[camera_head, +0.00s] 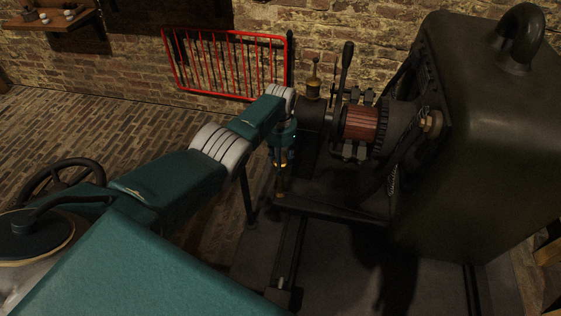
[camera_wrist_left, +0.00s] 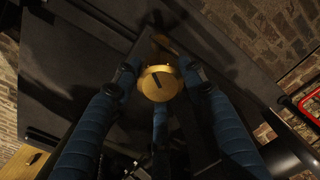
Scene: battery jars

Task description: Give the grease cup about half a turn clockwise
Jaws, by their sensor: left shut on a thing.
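The grease cup shows in the left wrist view as a round brass cap (camera_wrist_left: 161,84) with a dark mark across its top. The blue fingers of my left gripper (camera_wrist_left: 159,76) stand around it in that view, and their tips are closed on its rim. In the head view my left gripper (camera_head: 281,165) points down in front of the machine, and a small brass-coloured part (camera_head: 281,186) shows dimly at its tips. The cup is mostly hidden there by the fingers and shadow. My right gripper is not in view.
A dark machine with a copper-coloured commutator (camera_head: 360,124) and a big dark housing (camera_head: 490,120) stands to the right. A brass fitting (camera_head: 313,86) and an upright lever (camera_head: 344,68) rise behind my gripper. A red rail (camera_head: 288,68) stands by the brick wall.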

